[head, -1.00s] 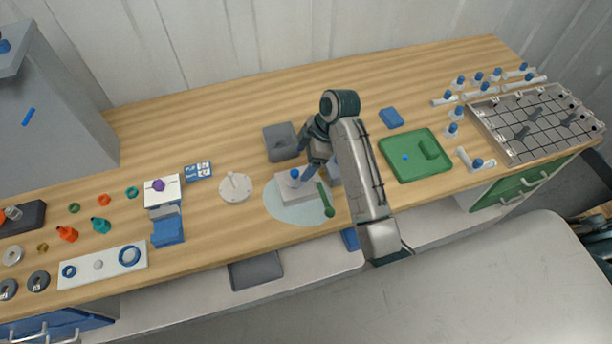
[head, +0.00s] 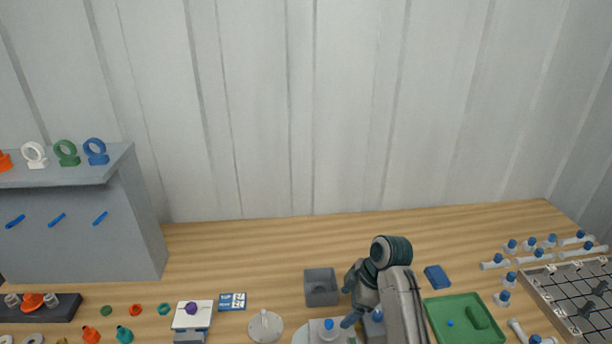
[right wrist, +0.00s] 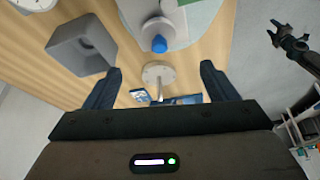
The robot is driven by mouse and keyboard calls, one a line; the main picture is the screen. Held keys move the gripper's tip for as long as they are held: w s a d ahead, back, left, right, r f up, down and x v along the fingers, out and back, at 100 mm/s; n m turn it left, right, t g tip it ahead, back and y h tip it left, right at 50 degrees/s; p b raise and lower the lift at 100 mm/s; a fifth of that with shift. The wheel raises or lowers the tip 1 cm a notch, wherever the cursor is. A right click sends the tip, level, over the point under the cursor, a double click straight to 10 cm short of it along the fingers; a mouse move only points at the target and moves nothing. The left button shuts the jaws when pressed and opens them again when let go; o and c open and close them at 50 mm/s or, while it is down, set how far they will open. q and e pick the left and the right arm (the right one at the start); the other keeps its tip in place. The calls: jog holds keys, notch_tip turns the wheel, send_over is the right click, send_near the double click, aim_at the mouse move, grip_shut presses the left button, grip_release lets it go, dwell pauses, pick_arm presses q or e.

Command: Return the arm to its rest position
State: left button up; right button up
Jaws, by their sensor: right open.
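My right arm stands over the bench in the head view, its gripper (head: 348,303) beside a pale block (head: 316,330) that bears a blue-capped vessel (head: 328,324). In the right wrist view my right gripper (right wrist: 160,72) is open with nothing between its fingers.
The grey box (head: 321,287) stands close behind the right gripper. A green tray (head: 452,313) and a blue block (head: 437,276) lie to its right, a rack (head: 565,290) farther right. A grey shelf unit (head: 85,235) stands left. The rear bench is mostly clear.

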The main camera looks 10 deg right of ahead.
jog(key=s+d+f+m+h, duration=0.1)
jog(key=s+d+f+m, duration=0.15)
jog(key=s, duration=0.25)
jog(key=s+d+f+m+t+h, duration=0.1)
jog(key=s+d+f+m, duration=0.15)
jog(key=s, duration=0.25)
jog(key=s+d+f+m+h, duration=0.1)
jog(key=s+d+f+m, duration=0.15)
jog(key=s, duration=0.35)
jog(key=s+d+r+m+t+h, duration=0.1)
jog(key=s+d+r+m, duration=0.1)
jog(key=s+m, duration=0.35)
jog(key=s+d+r+m+t+h, duration=0.1)
jog(key=s+d+r+m, duration=0.1)
jog(key=s, duration=0.7)
jog(key=d+f+g+b, duration=0.25)
jog(key=f+b, duration=0.55)
jog(key=f, duration=3.2)
jog(key=s+f+b, duration=0.3)
jog(key=s+f, duration=0.6)
jog(key=f, duration=0.3)
jog(key=s+d+f+b, duration=0.1)
jog(key=s+f+b, duration=0.2)
jog(key=s+f, duration=0.6)
notch_tip(320, 180, down, 4)
jog(key=shift+s+d+r, duration=0.2)
jog(key=shift+d, duration=0.1)
